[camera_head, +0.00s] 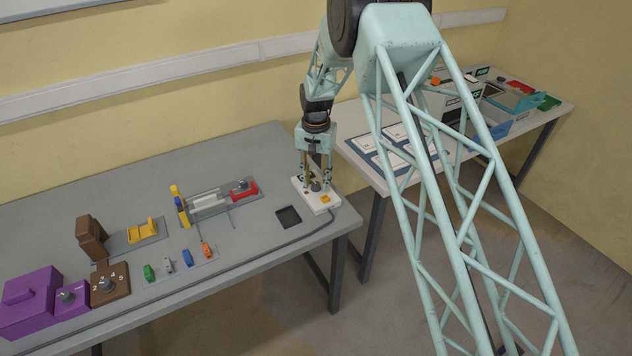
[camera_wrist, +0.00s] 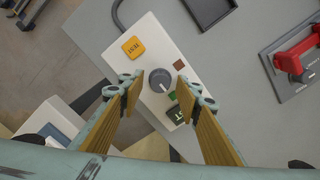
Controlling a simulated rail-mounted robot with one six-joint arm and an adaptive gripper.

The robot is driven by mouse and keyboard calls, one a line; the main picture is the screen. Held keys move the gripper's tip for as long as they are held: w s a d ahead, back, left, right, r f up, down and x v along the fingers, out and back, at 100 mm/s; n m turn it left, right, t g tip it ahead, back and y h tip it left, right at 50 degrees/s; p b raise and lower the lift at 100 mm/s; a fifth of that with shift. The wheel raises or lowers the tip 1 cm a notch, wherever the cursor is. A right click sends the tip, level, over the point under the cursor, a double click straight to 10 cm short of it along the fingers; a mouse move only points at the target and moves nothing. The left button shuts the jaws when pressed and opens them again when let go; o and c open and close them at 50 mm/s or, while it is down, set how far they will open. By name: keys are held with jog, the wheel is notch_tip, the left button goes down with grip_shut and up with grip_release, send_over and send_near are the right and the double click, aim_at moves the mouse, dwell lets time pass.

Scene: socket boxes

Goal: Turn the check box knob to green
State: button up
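The check box (camera_head: 318,204) is a white box at the right end of the grey table, also seen in the wrist view (camera_wrist: 118,52). Its dark grey round knob (camera_wrist: 160,80) has a pale pointer line, which seems to point toward the lower part of the knob; I cannot tell its exact setting. A brown-red square (camera_wrist: 180,65) and a green patch (camera_wrist: 175,114) lie near the knob. An orange TEST button (camera_wrist: 133,47) sits at the other end. My gripper (camera_wrist: 157,87) is open above the box, one finger on each side of the knob, with visible gaps.
A black square tray (camera_head: 288,217) lies left of the box. A red-handled device (camera_head: 243,189) stands farther left. A cable (camera_head: 262,249) runs along the table's front edge. A second table (camera_head: 385,187) with white panels stands at right.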

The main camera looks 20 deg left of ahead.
aim_at(316, 183)
jog(key=shift+r, duration=0.15)
notch_tip(316, 183, up, 12)
dwell(0.7)
dwell(0.5)
